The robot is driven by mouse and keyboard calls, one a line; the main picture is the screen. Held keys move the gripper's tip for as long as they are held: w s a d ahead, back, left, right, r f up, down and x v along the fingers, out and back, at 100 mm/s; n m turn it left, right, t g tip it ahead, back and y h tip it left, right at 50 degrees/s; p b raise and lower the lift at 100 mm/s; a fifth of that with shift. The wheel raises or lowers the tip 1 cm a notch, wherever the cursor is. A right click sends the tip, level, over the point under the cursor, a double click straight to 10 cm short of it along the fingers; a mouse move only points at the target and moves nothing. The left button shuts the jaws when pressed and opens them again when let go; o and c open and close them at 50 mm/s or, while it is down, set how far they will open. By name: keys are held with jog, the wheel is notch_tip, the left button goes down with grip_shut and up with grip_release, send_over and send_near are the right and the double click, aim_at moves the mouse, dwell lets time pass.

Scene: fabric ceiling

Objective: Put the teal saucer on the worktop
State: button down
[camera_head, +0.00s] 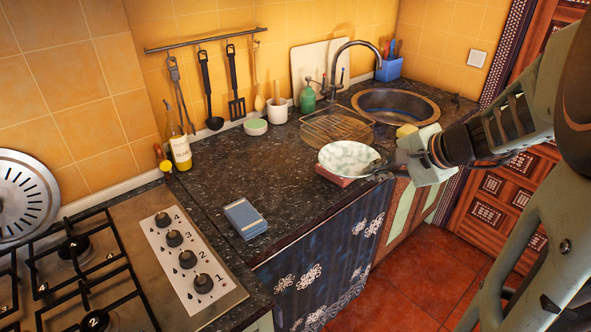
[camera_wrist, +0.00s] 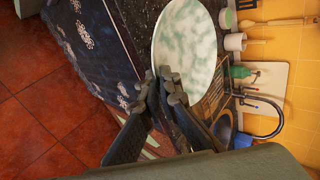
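The teal saucer (camera_head: 348,157) is a pale round dish with mottled teal-green patches. It is above a reddish-brown block at the worktop's front edge; I cannot tell whether it touches the block. My gripper (camera_head: 382,166) reaches in from the right to the saucer's right rim. In the wrist view the fingertips (camera_wrist: 164,80) are close together on either side of the rim of the saucer (camera_wrist: 187,40), appearing shut on it. The worktop (camera_head: 205,180) is dark speckled stone.
The reddish-brown block (camera_head: 338,178) lies under the saucer. A blue box (camera_head: 245,217) lies nearer the hob (camera_head: 120,262). A wire rack (camera_head: 335,127), sink (camera_head: 396,105) and yellow sponge (camera_head: 406,131) are behind. An oil bottle (camera_head: 180,152) stands at the back left. The middle worktop is clear.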

jog(key=s+d+f+n+b, duration=0.1)
jog(key=s+d+f+b, duration=0.2)
jog(key=d+f+b, duration=0.1)
jog(key=shift+y, duration=0.3)
jog(key=shift+w+a+f+b, duration=0.15)
jog(key=shift+w+a+f, duration=0.95)
jog(key=shift+a+f, duration=1)
jog(key=shift+w+a+f+b, duration=0.2)
jog(key=shift+w+a+f, duration=0.9)
jog(key=shift+a+f, duration=1.05)
jog(key=shift+w+a+f+b, duration=0.15)
jog(key=shift+w+a+f, duration=0.95)
jog(key=shift+a+f, duration=1)
jog(key=shift+d+f, duration=0.15)
jog(key=shift+f, duration=0.1)
jog(key=c, duration=2.7)
grip_release()
jog(key=shift+f, duration=0.1)
jog(key=o, duration=0.5)
jog(key=shift+o, duration=0.2)
